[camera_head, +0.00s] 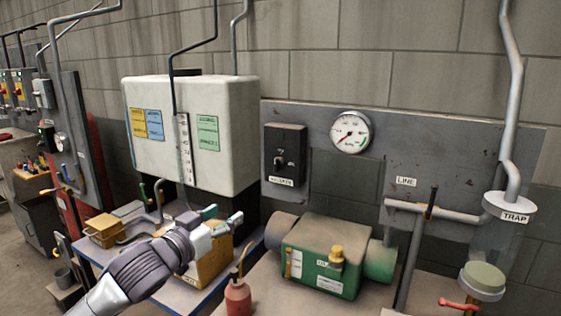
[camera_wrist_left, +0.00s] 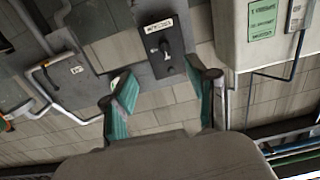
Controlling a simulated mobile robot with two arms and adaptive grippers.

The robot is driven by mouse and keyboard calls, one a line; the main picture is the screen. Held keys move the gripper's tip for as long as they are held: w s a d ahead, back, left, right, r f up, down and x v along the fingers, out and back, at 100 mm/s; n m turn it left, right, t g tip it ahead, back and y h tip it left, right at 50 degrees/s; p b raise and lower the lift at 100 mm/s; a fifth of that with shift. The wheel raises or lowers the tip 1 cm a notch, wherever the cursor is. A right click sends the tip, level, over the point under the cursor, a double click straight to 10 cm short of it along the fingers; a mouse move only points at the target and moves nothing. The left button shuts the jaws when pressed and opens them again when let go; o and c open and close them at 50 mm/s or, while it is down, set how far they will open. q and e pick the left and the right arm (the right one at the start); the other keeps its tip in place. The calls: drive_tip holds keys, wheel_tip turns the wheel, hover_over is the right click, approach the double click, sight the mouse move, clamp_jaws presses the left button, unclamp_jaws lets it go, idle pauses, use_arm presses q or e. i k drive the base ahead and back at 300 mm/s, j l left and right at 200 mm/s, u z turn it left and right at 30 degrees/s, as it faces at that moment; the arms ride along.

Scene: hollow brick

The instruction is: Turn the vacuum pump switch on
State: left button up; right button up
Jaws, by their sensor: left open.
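The pump switch is a black box (camera_head: 285,152) with a small lever (camera_head: 280,160) and a white label at its bottom, on the grey wall panel (camera_head: 400,160). In the left wrist view the black switch box (camera_wrist_left: 166,46) appears upside down, with its lever between and beyond the fingertips. My left gripper (camera_head: 224,217) is open and empty, left of and below the switch in the head view, in front of the white cabinet's lower part. In the left wrist view my left gripper (camera_wrist_left: 166,88) shows two teal-padded fingers spread apart, not touching the switch. My right gripper is not in view.
A round gauge (camera_head: 350,132) is right of the switch. A green pump (camera_head: 325,258) sits on the bench below, with a red oil can (camera_head: 238,297) beside it. A white cabinet (camera_head: 195,130) hangs at left. A pipe and TRAP vessel (camera_head: 510,215) stand at right.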

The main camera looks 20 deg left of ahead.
sight(279, 162)
drive_tip(key=i, duration=0.9)
drive_tip(key=z, duration=0.05)
